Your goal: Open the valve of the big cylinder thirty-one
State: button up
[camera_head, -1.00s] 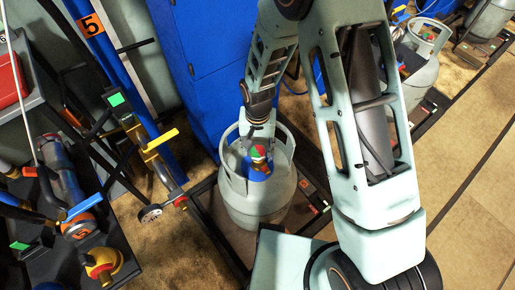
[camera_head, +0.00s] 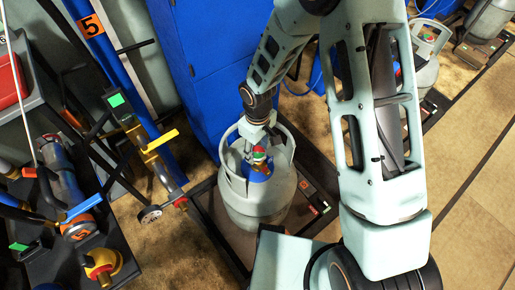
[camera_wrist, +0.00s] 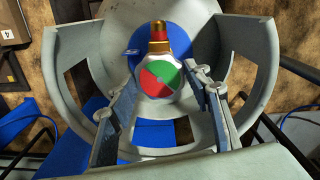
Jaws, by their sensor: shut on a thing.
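The big grey cylinder (camera_head: 245,207) stands upright in the middle of the head view, with a collar open at the sides. Its valve knob, with red and green sectors (camera_wrist: 160,77), sits on a brass fitting (camera_wrist: 160,40) inside the collar. The knob also shows small in the head view (camera_head: 259,154). My gripper (camera_wrist: 161,82) reaches down into the collar, with one finger on each side of the knob, shut on it. In the head view my gripper (camera_head: 256,145) partly hides the collar. I cannot read a number thirty-one on the cylinder.
The cylinder stands on a dark-framed scale (camera_head: 215,230). A blue cabinet (camera_head: 205,70) is close behind. A black bench with tools (camera_head: 110,240) and a hose with a gauge (camera_head: 150,214) are at left. Another grey cylinder (camera_head: 425,70) stands at upper right. The floor at right is clear.

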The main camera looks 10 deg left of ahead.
aim_at(258, 152)
jog(key=n+p, duration=0.1)
jog(key=n, duration=0.5)
jog(key=shift+n, duration=0.4)
dwell(0.4)
jog(key=o, duration=1.2)
jog(key=shift+c, duration=0.2)
jog(key=shift+r, duration=0.1)
notch_tip(258, 152, up, 12)
